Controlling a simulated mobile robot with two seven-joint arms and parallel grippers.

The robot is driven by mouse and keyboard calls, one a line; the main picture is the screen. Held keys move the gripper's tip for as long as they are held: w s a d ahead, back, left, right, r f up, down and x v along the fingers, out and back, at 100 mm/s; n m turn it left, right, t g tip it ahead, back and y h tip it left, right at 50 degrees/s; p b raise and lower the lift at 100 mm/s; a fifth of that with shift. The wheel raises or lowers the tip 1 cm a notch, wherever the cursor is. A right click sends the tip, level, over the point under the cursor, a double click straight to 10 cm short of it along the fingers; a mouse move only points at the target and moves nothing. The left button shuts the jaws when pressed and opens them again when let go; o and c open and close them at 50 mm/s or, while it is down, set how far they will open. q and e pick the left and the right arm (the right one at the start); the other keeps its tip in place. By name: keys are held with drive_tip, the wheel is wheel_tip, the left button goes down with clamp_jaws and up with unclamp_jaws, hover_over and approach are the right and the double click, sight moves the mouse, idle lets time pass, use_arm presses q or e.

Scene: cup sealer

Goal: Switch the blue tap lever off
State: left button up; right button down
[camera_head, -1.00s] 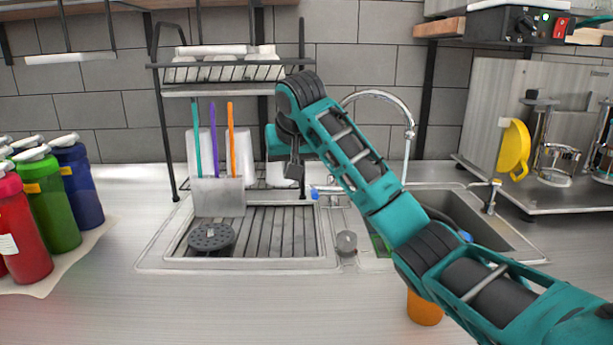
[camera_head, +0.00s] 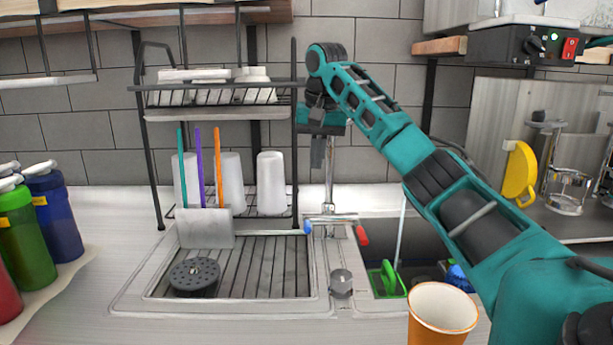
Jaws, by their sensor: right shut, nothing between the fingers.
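The tap (camera_head: 329,190) stands upright behind the sink, its upper part hidden by my right arm. Its blue lever (camera_head: 308,228) is at the left end of the crossbar, and its red lever (camera_head: 361,235) points right and forward. A thin stream of water (camera_head: 399,235) shows to the right, falling toward the sink. My right gripper (camera_head: 317,158) is shut and empty, pointing down. In the picture it is above the blue lever, clear of it and overlapping the tap column. My left gripper is out of view.
A dish rack (camera_head: 215,115) with cups stands close left of the gripper. An orange cup (camera_head: 440,312) stands in front of the sink below my arm. A green object (camera_head: 387,280) is in the sink. Coloured bottles (camera_head: 50,215) stand far left.

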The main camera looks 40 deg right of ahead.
approach(310, 226)
drive_tip(key=w+f, duration=0.1)
drive_tip(key=w+d+f, duration=0.1)
drive_tip(key=f, duration=0.1)
drive_tip(key=w+d+f, duration=0.1)
drive_tip(key=f, duration=0.1)
drive_tip(key=shift+d, duration=0.2)
drive_tip(key=shift+a+f, duration=0.3)
drive_tip(key=shift+f, duration=0.35)
drive_tip(key=shift+s+a+f+t+h+b, duration=0.1)
drive_tip(key=shift+f+t+h+b, duration=0.05)
drive_tip(key=shift+f+t+b, duration=0.15)
drive_tip(key=shift+s+a+f+t+h+b, duration=0.1)
drive_tip(key=shift+s+f+h+b, duration=0.1)
drive_tip(key=shift+f, duration=0.15)
drive_tip(key=shift+s+a+f+t+h+b, duration=0.2)
drive_tip(key=shift+f+t+h+b, duration=0.15)
drive_tip(key=shift+f+t+b, duration=0.1)
drive_tip(key=shift+s+a+f+t+h+b, duration=0.15)
drive_tip(key=shift+s+f+t+h+b, duration=0.05)
drive_tip(key=shift+f+t+h+b, duration=0.2)
